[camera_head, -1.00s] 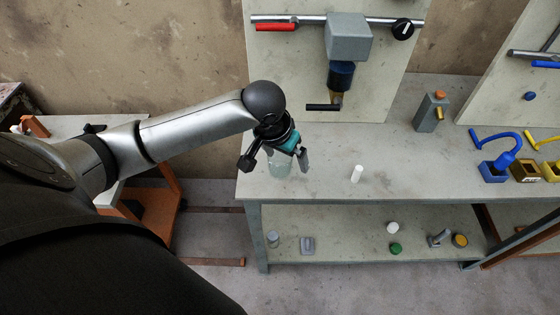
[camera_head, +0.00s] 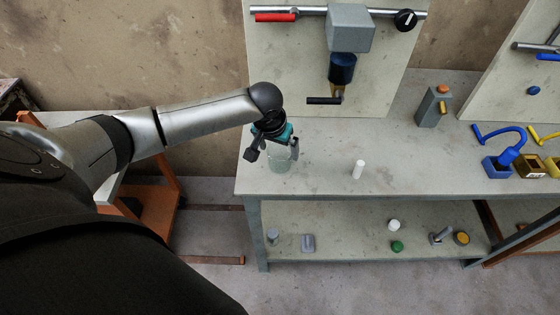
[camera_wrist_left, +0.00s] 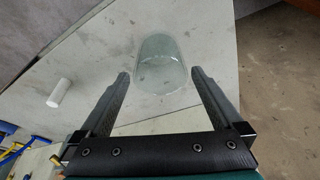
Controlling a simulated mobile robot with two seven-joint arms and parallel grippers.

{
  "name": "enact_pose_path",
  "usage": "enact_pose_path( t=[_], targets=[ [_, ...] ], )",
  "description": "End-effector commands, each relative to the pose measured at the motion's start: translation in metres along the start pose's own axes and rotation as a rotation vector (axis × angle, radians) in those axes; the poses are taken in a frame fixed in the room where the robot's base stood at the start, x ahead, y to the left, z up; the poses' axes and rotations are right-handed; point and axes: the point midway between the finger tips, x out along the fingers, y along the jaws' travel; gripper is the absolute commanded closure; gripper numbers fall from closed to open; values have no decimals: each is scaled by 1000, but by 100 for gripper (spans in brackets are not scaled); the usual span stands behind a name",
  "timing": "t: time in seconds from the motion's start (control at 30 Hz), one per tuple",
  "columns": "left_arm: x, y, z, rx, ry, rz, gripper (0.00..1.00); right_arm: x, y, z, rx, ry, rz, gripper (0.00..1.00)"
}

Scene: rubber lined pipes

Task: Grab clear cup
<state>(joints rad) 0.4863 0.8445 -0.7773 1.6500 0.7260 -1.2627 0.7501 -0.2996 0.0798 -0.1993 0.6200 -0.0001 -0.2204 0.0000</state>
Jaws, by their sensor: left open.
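The clear cup (camera_head: 280,163) stands on the grey table top near its left end, partly hidden behind my gripper in the head view. In the left wrist view the clear cup (camera_wrist_left: 161,64) lies just beyond the fingertips, roughly centred between them. My left gripper (camera_head: 271,152) is open and empty, pointing down close to the cup. In the left wrist view its two fingers (camera_wrist_left: 159,73) are spread apart on either side of the cup's near end. I cannot tell whether a finger touches it. My right gripper is not in view.
A white cylinder (camera_head: 358,169) stands on the table (camera_head: 310,180) to the right of the cup. A panel with a grey box and pipe (camera_head: 349,32) rises behind. Blue and yellow parts (camera_head: 497,166) are at the right. The lower shelf (camera_head: 345,247) holds several small items.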

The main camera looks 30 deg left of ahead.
Motion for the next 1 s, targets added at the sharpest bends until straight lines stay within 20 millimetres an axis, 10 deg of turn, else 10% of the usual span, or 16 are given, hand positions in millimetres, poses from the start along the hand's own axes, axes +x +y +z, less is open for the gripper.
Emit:
enact_pose_path(
  t=[0.33,0.7,1.0],
  targets=[
    [44,0,4,-1,-1,0,0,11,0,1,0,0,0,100],
    [51,0,4,1,0,0,1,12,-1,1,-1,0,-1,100],
    [51,0,4,1,0,0,35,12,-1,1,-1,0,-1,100]
  ],
)
